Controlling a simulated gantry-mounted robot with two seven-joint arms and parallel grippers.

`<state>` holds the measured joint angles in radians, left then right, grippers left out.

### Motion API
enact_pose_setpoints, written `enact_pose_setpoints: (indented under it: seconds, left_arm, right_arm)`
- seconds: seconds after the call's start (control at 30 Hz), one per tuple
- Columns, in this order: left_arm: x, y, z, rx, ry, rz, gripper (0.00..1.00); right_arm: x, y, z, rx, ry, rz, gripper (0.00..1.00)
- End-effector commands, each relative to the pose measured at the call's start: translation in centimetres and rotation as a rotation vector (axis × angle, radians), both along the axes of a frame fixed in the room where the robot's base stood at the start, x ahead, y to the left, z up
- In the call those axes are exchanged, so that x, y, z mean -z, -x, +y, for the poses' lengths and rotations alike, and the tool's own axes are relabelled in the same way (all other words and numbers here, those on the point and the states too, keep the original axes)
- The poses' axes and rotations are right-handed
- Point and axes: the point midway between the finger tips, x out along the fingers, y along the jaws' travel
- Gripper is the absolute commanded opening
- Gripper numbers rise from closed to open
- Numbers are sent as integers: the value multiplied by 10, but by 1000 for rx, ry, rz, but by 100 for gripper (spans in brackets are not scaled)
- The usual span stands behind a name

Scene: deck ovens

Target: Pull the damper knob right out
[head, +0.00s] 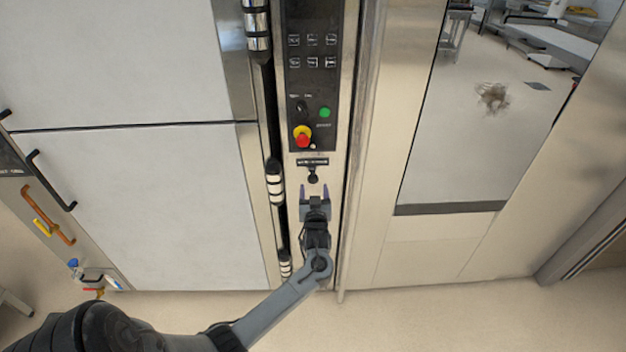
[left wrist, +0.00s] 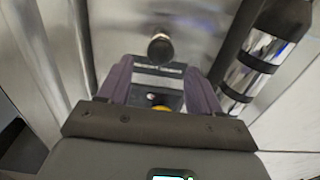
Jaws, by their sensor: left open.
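The damper knob (head: 313,176) is a small dark round knob on the steel strip below the black control panel, just under a dark label plate. My left gripper (head: 315,191) is open and empty, just below the knob in the head view, its two fingers pointing up toward it. In the left wrist view the knob (left wrist: 160,48) shows past the fingertips, between their lines. The open left gripper (left wrist: 159,68) appears apart from the knob, though the exact gap is hard to tell. My right gripper is not in view.
The control panel (head: 311,80) carries a red-and-yellow stop button (head: 302,135) and a green button (head: 325,113) above the knob. Black-and-chrome door hardware (head: 274,182) stands close at the left. A steel door with a window (head: 490,110) is at the right.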

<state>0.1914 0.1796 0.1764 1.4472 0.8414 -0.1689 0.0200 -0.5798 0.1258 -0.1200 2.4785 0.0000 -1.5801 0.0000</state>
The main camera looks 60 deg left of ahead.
Motion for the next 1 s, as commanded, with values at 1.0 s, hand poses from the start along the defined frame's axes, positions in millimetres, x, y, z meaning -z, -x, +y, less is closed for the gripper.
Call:
enact_pose_setpoints:
  seconds: [1.0]
  left_arm:
    - [0, -33, 57, 0, 1, 1, 43]
  right_arm:
    - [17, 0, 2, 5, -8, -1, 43]
